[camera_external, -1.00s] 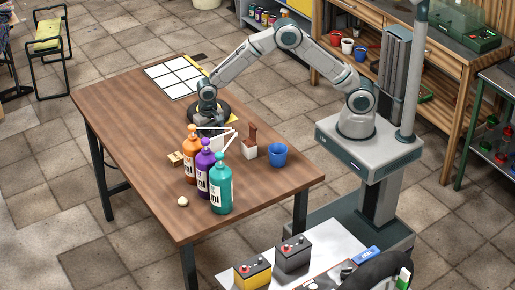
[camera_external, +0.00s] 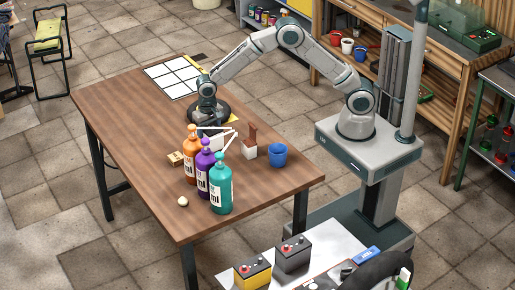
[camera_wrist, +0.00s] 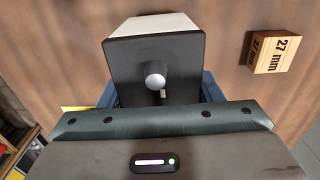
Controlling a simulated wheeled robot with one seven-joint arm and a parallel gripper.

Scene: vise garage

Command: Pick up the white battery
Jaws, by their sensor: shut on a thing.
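The white battery (camera_wrist: 155,68) is large in the wrist view, with a black top, a grey round terminal and a white side at the far edge. Dark blue fingers of my gripper (camera_wrist: 157,92) stand on both sides of it and are shut on it. In the external view, part of the battery's white body (camera_external: 213,146) shows below my gripper (camera_external: 209,128), over the middle of the wooden table. The orange and purple bottles hide part of it. I cannot tell whether it touches the table.
An orange bottle (camera_external: 190,155), a purple bottle (camera_external: 204,170) and a teal bottle (camera_external: 221,190) stand close in front. A wooden block marked 27 mm (camera_wrist: 272,52) lies beside the battery. A blue cup (camera_external: 278,156) stands to the right. The table's left part (camera_external: 120,110) is clear.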

